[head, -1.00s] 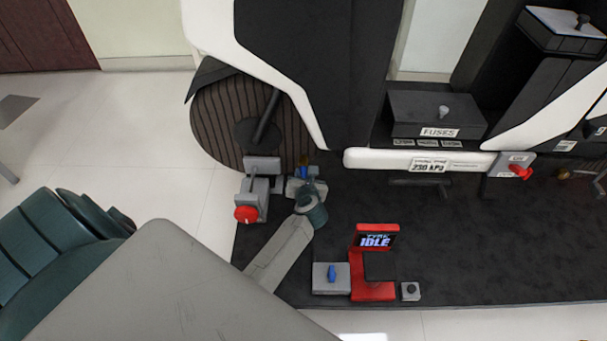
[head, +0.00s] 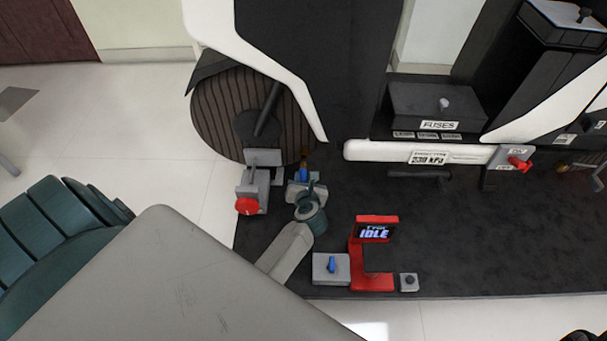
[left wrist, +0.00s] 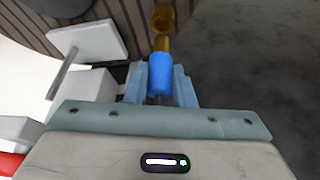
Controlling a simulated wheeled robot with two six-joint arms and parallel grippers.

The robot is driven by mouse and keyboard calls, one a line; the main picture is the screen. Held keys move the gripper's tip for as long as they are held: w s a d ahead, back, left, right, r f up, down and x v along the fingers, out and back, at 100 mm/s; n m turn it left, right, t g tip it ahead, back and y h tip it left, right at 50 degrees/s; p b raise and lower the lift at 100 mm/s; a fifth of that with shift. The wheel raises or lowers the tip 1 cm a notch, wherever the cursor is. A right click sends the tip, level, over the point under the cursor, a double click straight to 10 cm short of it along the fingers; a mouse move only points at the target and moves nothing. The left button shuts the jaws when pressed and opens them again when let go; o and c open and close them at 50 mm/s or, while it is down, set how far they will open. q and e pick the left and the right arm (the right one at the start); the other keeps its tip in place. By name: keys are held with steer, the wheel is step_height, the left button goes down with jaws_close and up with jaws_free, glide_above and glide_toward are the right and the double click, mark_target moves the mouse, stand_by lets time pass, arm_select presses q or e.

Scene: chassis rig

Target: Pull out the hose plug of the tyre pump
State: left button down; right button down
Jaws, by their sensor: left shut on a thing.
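The tyre pump (head: 372,282) is a red stand with a screen reading IDLE, on the dark mat. My left gripper (head: 304,183) is beside the striped wheel, shut on a blue plug (head: 303,174). In the left wrist view the blue plug (left wrist: 160,76) sits between the pale blue fingers (left wrist: 160,85). A brass fitting (left wrist: 163,22) lies in line just beyond it, seeming to meet its far end; I cannot tell whether they are joined. A grey block with a blue piece (head: 331,265) stands left of the pump. No hose shows clearly. My right gripper is not seen.
A grey clamp-like fixture with a red knob (head: 248,205) stands close left of my left gripper. The striped wheel (head: 225,115) is behind. A small grey button box (head: 409,282) is right of the pump. The mat (head: 450,240) to the right is mostly clear.

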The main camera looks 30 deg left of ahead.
arm_select(q)
steer(key=shift+s+d, duration=0.15)
steer(key=shift+s, duration=0.1)
steer(key=s+d, duration=0.1)
steer(key=s, duration=0.1)
steer(key=s+d, duration=0.1)
steer(key=s, duration=0.1)
steer(key=shift+s+d+f, duration=0.1)
steer(key=shift+d+f, duration=0.2)
steer(key=shift+f, duration=0.1)
